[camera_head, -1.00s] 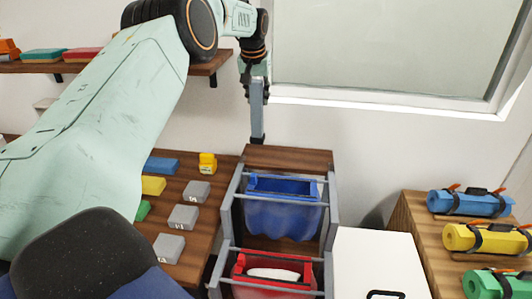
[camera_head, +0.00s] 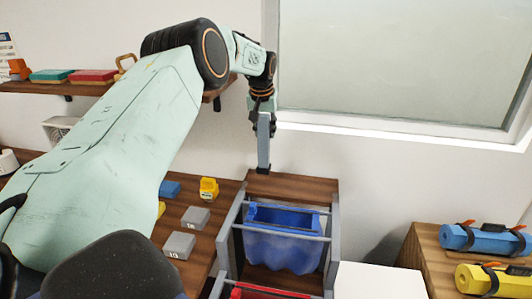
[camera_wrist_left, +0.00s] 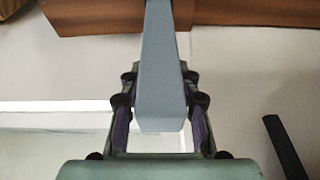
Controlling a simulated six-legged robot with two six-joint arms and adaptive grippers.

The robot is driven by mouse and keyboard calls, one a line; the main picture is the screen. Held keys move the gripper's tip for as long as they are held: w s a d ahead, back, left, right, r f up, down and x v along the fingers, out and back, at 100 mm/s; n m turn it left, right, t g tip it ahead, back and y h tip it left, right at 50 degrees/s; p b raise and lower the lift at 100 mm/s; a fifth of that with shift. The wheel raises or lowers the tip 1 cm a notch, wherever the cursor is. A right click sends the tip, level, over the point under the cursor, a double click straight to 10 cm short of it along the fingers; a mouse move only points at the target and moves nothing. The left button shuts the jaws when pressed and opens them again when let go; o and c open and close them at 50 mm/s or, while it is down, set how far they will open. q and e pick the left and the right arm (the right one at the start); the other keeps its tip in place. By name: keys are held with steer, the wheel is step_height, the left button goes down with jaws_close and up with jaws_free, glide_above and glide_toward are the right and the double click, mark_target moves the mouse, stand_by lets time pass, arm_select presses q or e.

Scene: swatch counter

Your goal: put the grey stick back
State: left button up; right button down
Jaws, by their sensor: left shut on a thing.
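My left gripper (camera_head: 263,104) is shut on the grey stick (camera_head: 263,140), which hangs upright below it. The stick's lower end is in front of or over the wooden top (camera_head: 295,185) behind the blue bag; I cannot tell whether it touches. In the left wrist view the stick (camera_wrist_left: 162,65) runs away from between the two fingers (camera_wrist_left: 161,108), its far end cut off by the top edge. My right gripper is not in view.
A grey rack (camera_head: 333,235) holds a blue bag (camera_head: 284,240) and a partly visible red one. Grey blocks (camera_head: 195,217) and a yellow item (camera_head: 208,188) lie on the left counter. Blue and yellow rolls (camera_head: 484,240) lie at right. A window sill (camera_head: 400,133) runs behind.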

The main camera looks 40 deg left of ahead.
mark_target(264, 144)
arm_select(q)
steer(key=shift+s+f, duration=0.1)
steer(key=shift+f, duration=0.4)
steer(key=x, duration=0.4)
steer(key=shift+s+f, duration=0.1)
steer(key=shift+s, duration=0.2)
steer(key=shift+f, duration=0.35)
steer(key=shift+s+d+r, duration=0.1)
steer(key=shift+d+r, duration=0.05)
steer(key=shift+d, duration=0.1)
steer(key=o, duration=1)
steer(key=shift+a+f, duration=0.15)
steer(key=shift+f, duration=0.2)
steer(key=shift+r, duration=0.15)
